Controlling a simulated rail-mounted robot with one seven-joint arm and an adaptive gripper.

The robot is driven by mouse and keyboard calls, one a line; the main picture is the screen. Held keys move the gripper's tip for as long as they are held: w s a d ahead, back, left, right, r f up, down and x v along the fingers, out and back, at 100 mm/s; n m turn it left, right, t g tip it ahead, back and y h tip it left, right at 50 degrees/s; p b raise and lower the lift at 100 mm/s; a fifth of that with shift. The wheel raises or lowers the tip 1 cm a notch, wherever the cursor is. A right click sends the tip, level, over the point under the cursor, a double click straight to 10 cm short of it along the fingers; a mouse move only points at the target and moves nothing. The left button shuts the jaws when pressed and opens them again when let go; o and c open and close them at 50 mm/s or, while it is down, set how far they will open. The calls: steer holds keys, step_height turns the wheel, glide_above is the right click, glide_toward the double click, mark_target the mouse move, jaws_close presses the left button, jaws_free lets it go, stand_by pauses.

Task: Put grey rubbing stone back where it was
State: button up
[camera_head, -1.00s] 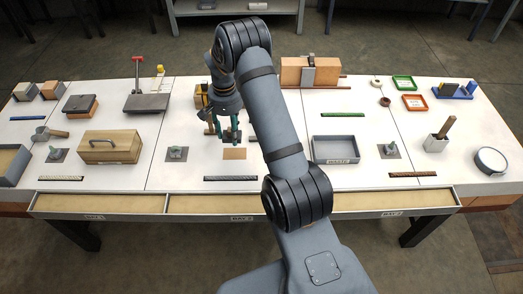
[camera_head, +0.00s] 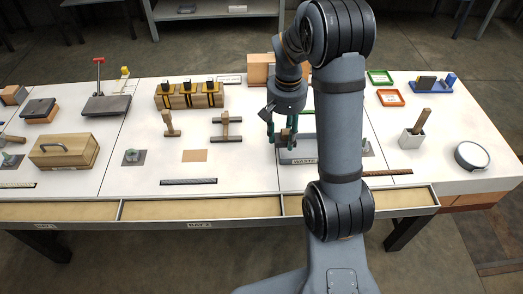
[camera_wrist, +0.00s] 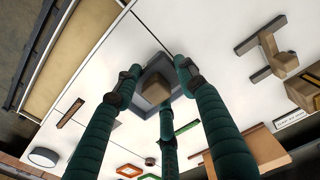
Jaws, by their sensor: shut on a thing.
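My gripper (camera_head: 283,138) is shut on a small brown block (camera_head: 288,136). The block also shows between the three green fingers in the wrist view (camera_wrist: 155,92). My gripper holds it over the grey waste tray (camera_head: 299,157), whose rim surrounds the block in the wrist view (camera_wrist: 178,105). I cannot tell whether the block touches the tray floor. No thing in view is clearly the grey rubbing stone. A tan patch (camera_head: 194,156) lies bare on the white table to the left of the gripper.
A yellow-brown rack (camera_head: 189,99) and wooden T-shaped tools (camera_head: 226,127) stand left of my gripper. A wooden box (camera_head: 64,150) is further left.

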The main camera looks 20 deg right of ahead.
steer(key=p, duration=0.2)
glide_above(249, 154)
step_height(249, 154, down, 7)
steer(key=shift+d+r, duration=0.15)
steer(key=shift+r, duration=0.05)
steer(key=shift+f, duration=2.1)
steer(key=shift+f, duration=0.15)
steer(key=o, duration=1.2)
steer(key=shift+c, duration=0.2)
steer(key=shift+o, duration=0.3)
step_height(249, 154, up, 12)
steer(key=shift+r, duration=0.2)
